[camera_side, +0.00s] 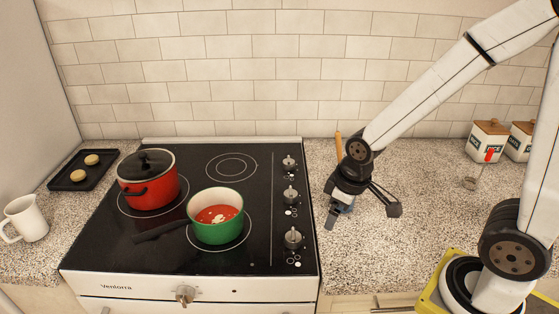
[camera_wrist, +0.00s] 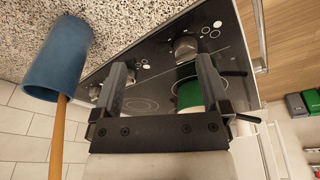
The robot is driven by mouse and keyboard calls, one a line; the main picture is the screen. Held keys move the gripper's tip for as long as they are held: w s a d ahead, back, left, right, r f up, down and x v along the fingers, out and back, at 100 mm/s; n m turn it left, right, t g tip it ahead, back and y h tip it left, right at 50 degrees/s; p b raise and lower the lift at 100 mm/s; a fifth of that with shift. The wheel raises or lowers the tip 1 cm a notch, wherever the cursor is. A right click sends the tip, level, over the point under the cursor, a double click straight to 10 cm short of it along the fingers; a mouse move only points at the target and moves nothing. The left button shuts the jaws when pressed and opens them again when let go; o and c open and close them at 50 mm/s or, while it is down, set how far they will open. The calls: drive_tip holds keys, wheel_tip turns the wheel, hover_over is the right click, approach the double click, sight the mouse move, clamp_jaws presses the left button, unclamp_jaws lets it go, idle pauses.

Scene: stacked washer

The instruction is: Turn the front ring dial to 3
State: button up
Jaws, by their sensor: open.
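The front ring dial (camera_side: 293,238) is a silver and black knob, nearest the front in the column along the right of the black stovetop (camera_side: 250,262). It also shows in the wrist view (camera_wrist: 186,47), beyond and between my fingers. Its setting is too small to read. The middle dial (camera_side: 291,195) and back dial (camera_side: 289,163) are behind it. My gripper (camera_side: 362,214) is open and empty, above the counter right of the stove and apart from the dials. Its two fingers also show in the wrist view (camera_wrist: 161,68).
A green pot (camera_side: 217,232) of red soup and a lidded red pot (camera_side: 150,188) stand on the stovetop. A blue cylinder (camera_wrist: 57,58) with a wooden handle is close beside my gripper. Canisters (camera_side: 488,142) stand at the right; the counter between is mostly clear.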

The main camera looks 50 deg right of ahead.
drive_tip(key=w+a+n, duration=0.1)
drive_tip(key=w+n, duration=0.2)
drive_tip(key=n, duration=0.3)
drive_tip(key=n+g, duration=0.2)
drive_tip(key=n, duration=1.2)
hover_over(293, 233)
drive_tip(key=shift+f, duration=0.85)
drive_tip(key=shift+s+f, duration=0.1)
drive_tip(key=shift+f, duration=3.8)
drive_tip(key=c, duration=1.3)
